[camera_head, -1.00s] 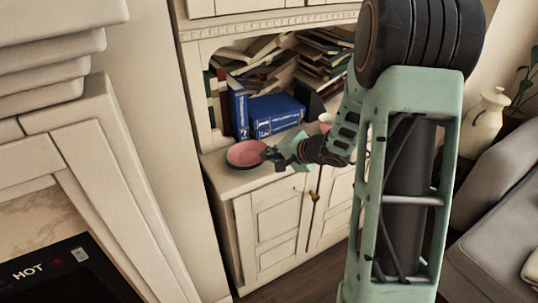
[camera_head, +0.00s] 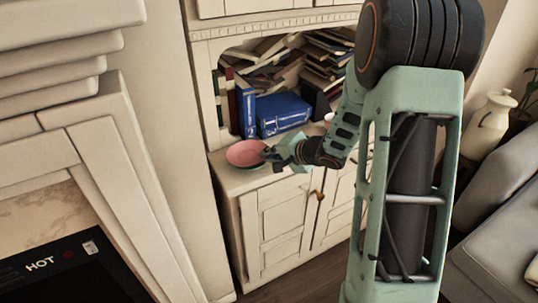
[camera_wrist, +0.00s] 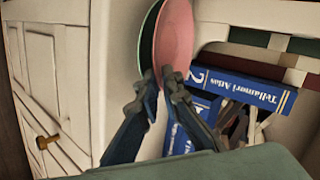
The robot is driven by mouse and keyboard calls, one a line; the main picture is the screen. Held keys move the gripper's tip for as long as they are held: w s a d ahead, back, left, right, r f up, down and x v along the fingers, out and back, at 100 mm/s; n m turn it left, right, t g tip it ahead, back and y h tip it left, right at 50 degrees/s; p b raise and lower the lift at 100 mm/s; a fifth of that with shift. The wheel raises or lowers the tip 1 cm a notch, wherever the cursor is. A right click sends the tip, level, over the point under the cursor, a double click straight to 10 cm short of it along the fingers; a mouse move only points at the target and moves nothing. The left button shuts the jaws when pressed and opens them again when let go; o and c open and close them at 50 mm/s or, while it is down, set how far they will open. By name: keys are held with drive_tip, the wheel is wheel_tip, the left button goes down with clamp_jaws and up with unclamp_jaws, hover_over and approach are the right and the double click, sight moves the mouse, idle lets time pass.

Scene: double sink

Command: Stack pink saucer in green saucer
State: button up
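The pink saucer (camera_head: 245,153) is above the cabinet's counter, near its left end. Whether the two saucers touch I cannot tell. In the head view the green saucer is almost wholly covered by the pink one. My gripper (camera_head: 269,155) is at the right edge of the pink saucer. In the wrist view its fingertips (camera_wrist: 163,78) are close together with the pink saucer's rim between them.
Blue books (camera_head: 283,113) stand on the counter just behind the saucers, with several piled books in the recess. The cabinet's side wall is to the left. Cabinet doors (camera_head: 282,215) with a knob are below. A white vase (camera_head: 490,122) stands at the right.

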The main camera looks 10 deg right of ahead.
drive_tip(key=o, duration=0.3)
drive_tip(key=shift+o, duration=0.2)
drive_tip(key=v, duration=1.2)
drive_tip(key=shift+c, duration=0.5)
